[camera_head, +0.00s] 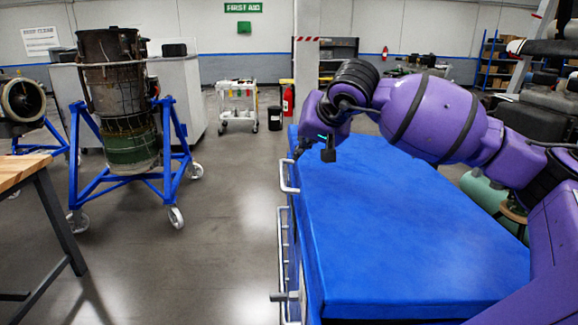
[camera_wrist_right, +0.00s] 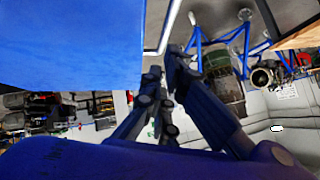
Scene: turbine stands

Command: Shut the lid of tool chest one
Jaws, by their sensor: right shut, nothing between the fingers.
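The blue tool chest (camera_head: 400,235) fills the lower middle of the head view, and its wide top lies roughly flat. I see no clear gap under the top, but cannot tell if it is fully closed. Silver handles (camera_head: 284,178) run along its left side. My right arm reaches over the chest to its far left corner. My right gripper (camera_head: 299,150) is mostly hidden there by the wrist. In the right wrist view the gripper (camera_wrist_right: 163,68) is shut and empty, close to the silver handle (camera_wrist_right: 168,22) and the blue chest (camera_wrist_right: 70,45). My left gripper is out of view.
A turbine on a blue wheeled stand (camera_head: 128,145) is at the left. A wooden workbench (camera_head: 22,168) is at the left edge. The floor left of the chest is clear.

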